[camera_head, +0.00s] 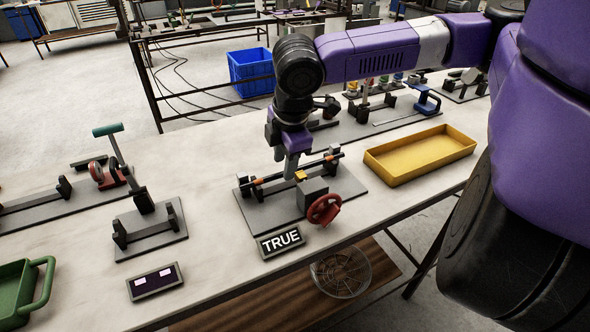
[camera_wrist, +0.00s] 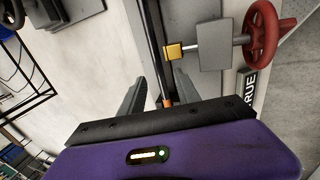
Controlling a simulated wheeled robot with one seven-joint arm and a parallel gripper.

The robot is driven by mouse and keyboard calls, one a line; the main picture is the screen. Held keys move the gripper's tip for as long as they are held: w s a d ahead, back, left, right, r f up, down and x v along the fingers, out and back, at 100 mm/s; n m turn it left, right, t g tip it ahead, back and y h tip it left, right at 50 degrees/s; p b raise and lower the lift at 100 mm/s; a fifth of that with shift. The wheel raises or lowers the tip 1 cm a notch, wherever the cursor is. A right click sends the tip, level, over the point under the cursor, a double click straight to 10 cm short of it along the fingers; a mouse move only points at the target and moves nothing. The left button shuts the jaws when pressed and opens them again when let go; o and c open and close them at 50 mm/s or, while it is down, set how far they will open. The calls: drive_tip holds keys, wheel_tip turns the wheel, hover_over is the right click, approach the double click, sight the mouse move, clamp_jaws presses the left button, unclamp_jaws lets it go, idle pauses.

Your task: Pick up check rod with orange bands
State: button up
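The check rod (camera_head: 317,163) is a thin dark rod with orange bands. It lies across supports on a grey fixture plate (camera_head: 262,218) near the table's front edge. In the wrist view the rod (camera_wrist: 153,48) runs from the top edge down between my fingers, with an orange band near the palm. My gripper (camera_head: 290,173) points down over the middle of the rod. In the wrist view its two fingers (camera_wrist: 159,88) stand apart, one on each side of the rod. Whether either finger touches the rod cannot be told.
A red handwheel (camera_head: 323,209) with a grey block and yellow tip (camera_wrist: 173,52) stands close beside the rod. A sign reading TRUE (camera_head: 281,241) is in front. A yellow tray (camera_head: 418,157) lies right, with bare bottom. A toggle-clamp fixture (camera_head: 150,229) stands left.

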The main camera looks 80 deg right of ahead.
drive_tip(key=shift+x, duration=1.15)
clamp_jaws()
drive_tip(key=shift+r, duration=0.15)
